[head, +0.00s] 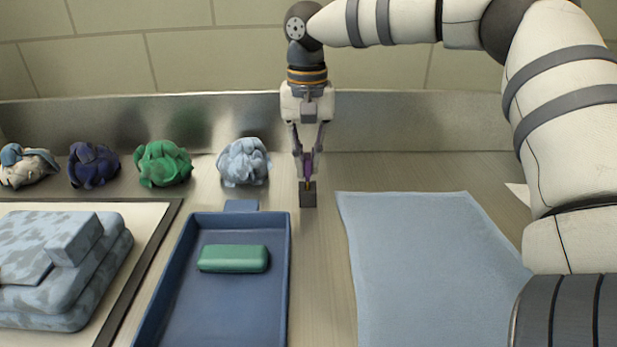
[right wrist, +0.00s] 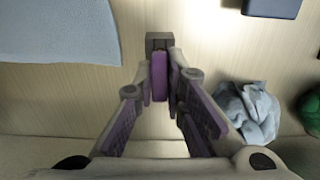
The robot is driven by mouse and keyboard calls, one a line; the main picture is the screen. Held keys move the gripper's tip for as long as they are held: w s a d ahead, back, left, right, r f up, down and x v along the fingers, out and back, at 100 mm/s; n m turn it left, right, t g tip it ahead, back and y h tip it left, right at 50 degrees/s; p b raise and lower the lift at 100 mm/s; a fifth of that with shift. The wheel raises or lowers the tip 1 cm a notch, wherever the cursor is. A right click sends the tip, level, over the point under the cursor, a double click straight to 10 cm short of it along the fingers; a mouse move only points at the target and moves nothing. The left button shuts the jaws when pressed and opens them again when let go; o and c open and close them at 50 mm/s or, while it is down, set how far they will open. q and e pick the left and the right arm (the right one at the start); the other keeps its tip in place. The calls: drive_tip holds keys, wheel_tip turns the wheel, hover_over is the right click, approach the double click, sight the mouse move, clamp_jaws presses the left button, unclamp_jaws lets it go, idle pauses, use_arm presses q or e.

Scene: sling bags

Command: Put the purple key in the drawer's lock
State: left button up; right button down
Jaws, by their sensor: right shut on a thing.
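My right gripper (head: 308,176) points down at the back of the counter and is shut on a slim purple piece (right wrist: 159,82), which looks like the purple key. No drawer or keyhole is clearly visible. My left gripper is not in view.
A blue tray (head: 285,290) holding a green bar (head: 233,258) stands left of the block. A light blue cloth (head: 430,265) lies to the right. Several crumpled cloths (head: 244,162) line the back left. Folded blue cloths (head: 70,265) lie at far left.

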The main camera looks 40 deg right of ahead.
drive_tip(key=shift+r, duration=2.25)
